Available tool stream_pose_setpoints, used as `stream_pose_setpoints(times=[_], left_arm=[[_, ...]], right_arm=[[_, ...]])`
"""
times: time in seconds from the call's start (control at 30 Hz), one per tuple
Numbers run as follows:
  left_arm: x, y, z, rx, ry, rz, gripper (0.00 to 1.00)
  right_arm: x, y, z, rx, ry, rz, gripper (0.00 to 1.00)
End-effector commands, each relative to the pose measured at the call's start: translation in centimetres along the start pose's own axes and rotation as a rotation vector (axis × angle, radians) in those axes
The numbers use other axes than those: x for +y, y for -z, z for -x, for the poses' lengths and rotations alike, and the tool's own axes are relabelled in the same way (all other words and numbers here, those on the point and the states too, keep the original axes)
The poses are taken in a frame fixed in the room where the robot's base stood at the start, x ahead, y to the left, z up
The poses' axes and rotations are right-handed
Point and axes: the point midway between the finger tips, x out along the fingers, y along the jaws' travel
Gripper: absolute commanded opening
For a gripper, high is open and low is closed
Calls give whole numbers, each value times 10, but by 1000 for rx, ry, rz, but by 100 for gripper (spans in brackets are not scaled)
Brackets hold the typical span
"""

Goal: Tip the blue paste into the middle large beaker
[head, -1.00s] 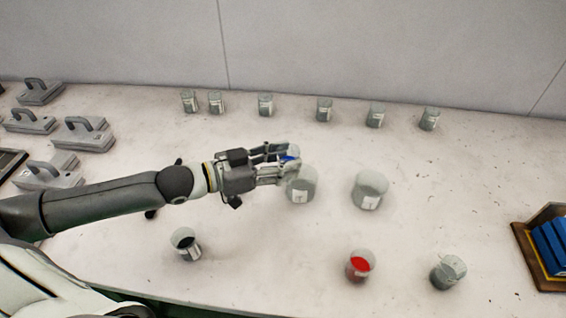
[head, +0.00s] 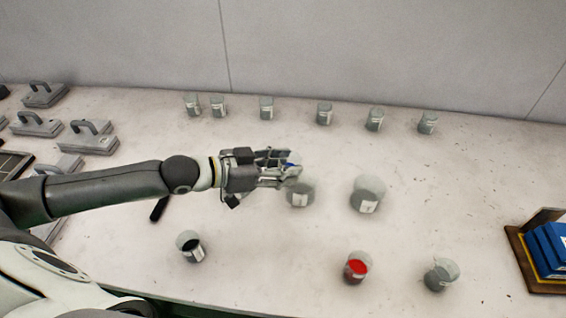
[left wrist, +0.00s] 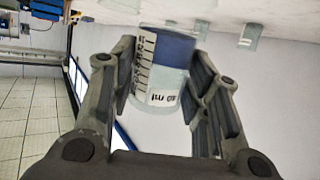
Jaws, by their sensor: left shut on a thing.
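My left gripper (head: 283,168) is shut on a small clear beaker with blue paste (head: 291,161). In the left wrist view the beaker (left wrist: 165,70) sits between both fingers, with its scale and "ml" print upside down in the picture and the blue in its upper part. In the head view the gripper is at the upper left edge of a large clear beaker (head: 299,194), overlapping its rim. Whether they touch is unclear. Another large beaker (head: 367,196) stands to its right. No third large beaker shows; the arm hides part of the table. My right gripper is out of view.
A beaker with black content (head: 190,248), one with red (head: 356,268) and one with grey (head: 440,275) stand along the front. Several small beakers (head: 324,114) line the back. Handled grey blocks (head: 88,138) are at left, a blue-filled wooden tray (head: 522,262) at right.

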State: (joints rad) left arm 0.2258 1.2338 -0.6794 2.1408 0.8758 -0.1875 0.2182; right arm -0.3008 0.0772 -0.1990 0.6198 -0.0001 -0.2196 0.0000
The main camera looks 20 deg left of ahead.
Motion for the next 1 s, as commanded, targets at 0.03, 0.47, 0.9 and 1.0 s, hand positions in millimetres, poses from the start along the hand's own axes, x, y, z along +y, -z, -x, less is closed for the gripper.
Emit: stream_pose_setpoints(times=[0.03,0.47,0.9,1.0], left_arm=[[0,3,0,-6,1,0,19],[0,3,1,-77,-1,12,19],[0,3,1,-149,-2,24,19],[0,3,1,-167,-3,26,19]], right_arm=[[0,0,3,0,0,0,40],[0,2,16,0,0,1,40],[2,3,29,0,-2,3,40],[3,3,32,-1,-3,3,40]])
